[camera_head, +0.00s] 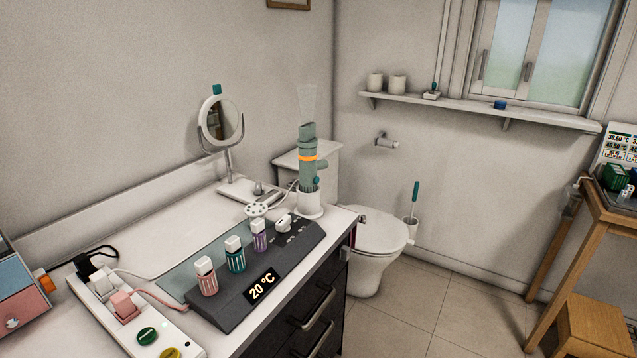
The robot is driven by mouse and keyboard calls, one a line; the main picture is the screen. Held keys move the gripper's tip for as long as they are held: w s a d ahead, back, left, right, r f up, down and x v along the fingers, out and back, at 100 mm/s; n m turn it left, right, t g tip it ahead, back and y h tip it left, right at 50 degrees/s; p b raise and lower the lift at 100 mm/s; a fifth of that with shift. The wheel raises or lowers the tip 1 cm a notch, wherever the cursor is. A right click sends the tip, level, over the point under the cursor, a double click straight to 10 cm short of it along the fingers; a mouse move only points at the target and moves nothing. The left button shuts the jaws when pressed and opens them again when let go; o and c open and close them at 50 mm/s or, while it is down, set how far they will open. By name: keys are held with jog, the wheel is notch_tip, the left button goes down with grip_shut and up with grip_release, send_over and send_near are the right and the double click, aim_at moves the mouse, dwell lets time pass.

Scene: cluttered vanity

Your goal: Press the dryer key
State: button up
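A green dryer-like device (308,172) with an orange ring stands upright in a white round holder (310,204) at the back right of the vanity. A pale translucent cone shows above its top. A dark control panel (230,313) lies in front, with a lit "20 °C" display (263,284). Small white marks and a white knob-like piece (284,224) are at its far end. Three white-capped pieces stand along it: pink (207,277), teal (235,256) and purple (259,237). I cannot tell which part is the dryer key. My gripper is not in view.
A white strip (185,338) with plugs, a green button (147,336) and a yellow button lies at front left. A round mirror (220,122) stands behind. Cables cross the left top. A toilet (375,238), wooden table (612,214) and stool (597,325) are at right. Floor between is clear.

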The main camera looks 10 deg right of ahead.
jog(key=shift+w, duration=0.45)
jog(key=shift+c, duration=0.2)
